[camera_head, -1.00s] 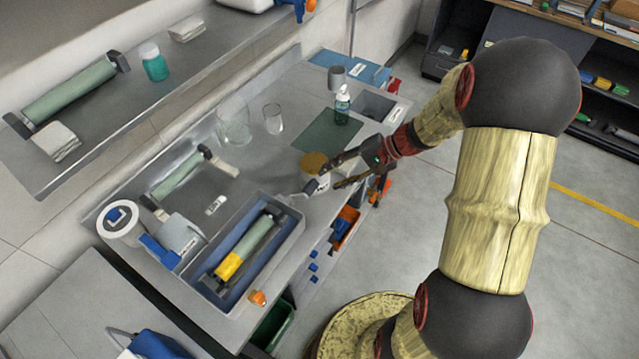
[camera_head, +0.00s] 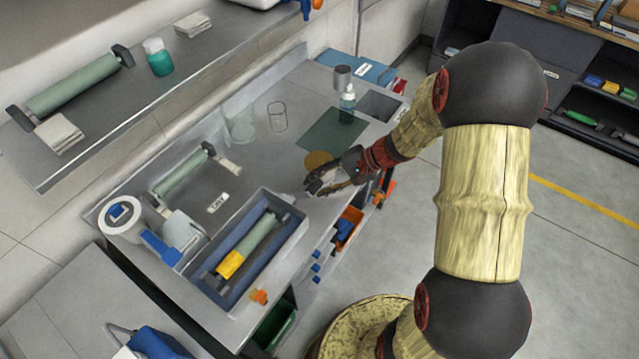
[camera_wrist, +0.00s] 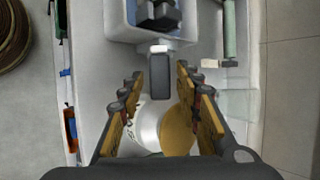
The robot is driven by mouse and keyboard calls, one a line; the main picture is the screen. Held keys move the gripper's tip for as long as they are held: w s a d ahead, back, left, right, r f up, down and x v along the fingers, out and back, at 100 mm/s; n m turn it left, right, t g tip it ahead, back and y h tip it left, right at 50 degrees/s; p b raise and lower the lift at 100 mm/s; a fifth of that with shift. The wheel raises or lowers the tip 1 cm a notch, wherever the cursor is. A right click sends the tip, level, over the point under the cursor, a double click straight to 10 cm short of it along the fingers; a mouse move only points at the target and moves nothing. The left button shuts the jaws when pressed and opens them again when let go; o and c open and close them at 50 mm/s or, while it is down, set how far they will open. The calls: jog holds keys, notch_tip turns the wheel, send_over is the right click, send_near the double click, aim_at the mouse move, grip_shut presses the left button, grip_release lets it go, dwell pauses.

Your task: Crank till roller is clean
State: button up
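The ink unit is a grey-blue open tray (camera_head: 292,238) on the bench with a green roller (camera_head: 262,232) lying in it. A yellow patch (camera_head: 231,264) shows on the roller's near end. In the wrist view the tray (camera_wrist: 124,22) is at the top, and a dark crank handle (camera_wrist: 160,78) on a pale shaft (camera_wrist: 160,48) projects from it. My gripper (camera_wrist: 159,80) is open, its fingers on either side of the handle with gaps visible. In the head view my gripper (camera_head: 312,186) is at the tray's far right end; its fingers largely hide the handle there.
Behind stand a glass beaker (camera_head: 240,127), a glass (camera_head: 277,116) and a pump bottle (camera_head: 347,104).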

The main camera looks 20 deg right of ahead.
grip_shut()
dwell(0.7)
